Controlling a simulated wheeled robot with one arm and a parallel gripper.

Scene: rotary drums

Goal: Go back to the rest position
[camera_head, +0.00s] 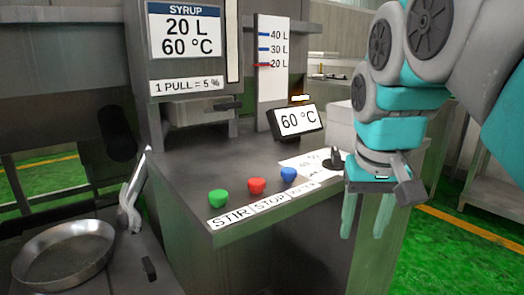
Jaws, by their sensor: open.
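My gripper (366,228) hangs from the teal and grey arm at the right of the view. Its two teal fingers point down and stand apart, with nothing between them. It is beside the right front edge of the grey counter (190,180). On the counter are a green button (218,198), a red button (257,186) and a blue button (288,174), to the left of my gripper. A dark lever or knob (333,161) stands just left of my wrist, partly close to it.
A display (298,121) reads 60 °C, and a level gauge (272,60) has its red mark at 20 L. A syrup sign (185,30) reads 20 L, 60 °C. A metal pan (62,255) is at lower left. Green floor (440,262) is open at lower right.

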